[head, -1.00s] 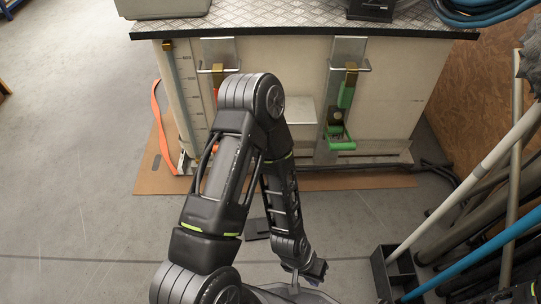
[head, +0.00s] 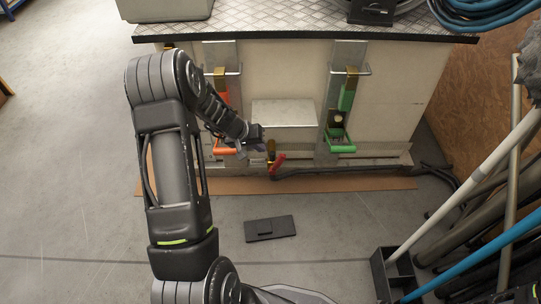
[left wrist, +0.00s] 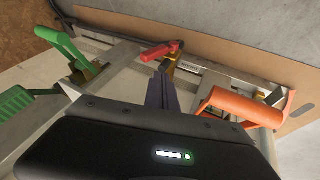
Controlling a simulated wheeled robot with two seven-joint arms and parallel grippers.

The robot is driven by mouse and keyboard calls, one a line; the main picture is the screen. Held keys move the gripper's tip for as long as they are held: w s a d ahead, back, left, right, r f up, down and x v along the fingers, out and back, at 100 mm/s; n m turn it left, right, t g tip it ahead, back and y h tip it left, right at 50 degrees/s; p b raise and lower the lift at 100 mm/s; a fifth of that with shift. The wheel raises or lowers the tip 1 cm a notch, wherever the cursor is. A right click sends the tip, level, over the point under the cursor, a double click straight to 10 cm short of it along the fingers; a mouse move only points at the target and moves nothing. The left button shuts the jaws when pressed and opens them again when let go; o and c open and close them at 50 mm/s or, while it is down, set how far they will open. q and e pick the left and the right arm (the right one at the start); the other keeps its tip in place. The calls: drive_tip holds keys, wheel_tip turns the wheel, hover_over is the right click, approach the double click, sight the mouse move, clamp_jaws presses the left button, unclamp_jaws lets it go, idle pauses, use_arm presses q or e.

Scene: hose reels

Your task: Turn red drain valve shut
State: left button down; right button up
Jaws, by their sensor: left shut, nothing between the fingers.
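The red drain valve handle (head: 278,162) sits low on the front of the pale tank, on a brass body (head: 271,149). In the left wrist view the red handle (left wrist: 160,50) lies just beyond the fingertips. My left gripper (head: 261,145) is shut and empty, close above and to the left of the valve in the head view. Its dark fingers (left wrist: 162,88) point toward the brass part in the left wrist view. I cannot tell whether they touch it. My right gripper is in neither view.
An orange-handled latch (head: 224,151) stands left of the valve and a green-handled latch (head: 341,148) right of it. A dark hose (head: 330,171) runs right along the tank's foot. A dark flat plate (head: 270,227) lies on the floor. Poles (head: 465,185) lean at the right.

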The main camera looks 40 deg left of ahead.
use_arm(q)
drive_tip(key=shift+f, duration=0.1)
drive_tip(key=b, duration=0.3)
approach(277, 165)
drive_tip(key=w+f, duration=0.2)
drive_tip(key=w+a+f, duration=0.1)
drive_tip(key=w+f, duration=0.1)
drive_tip(key=shift+a, duration=0.1)
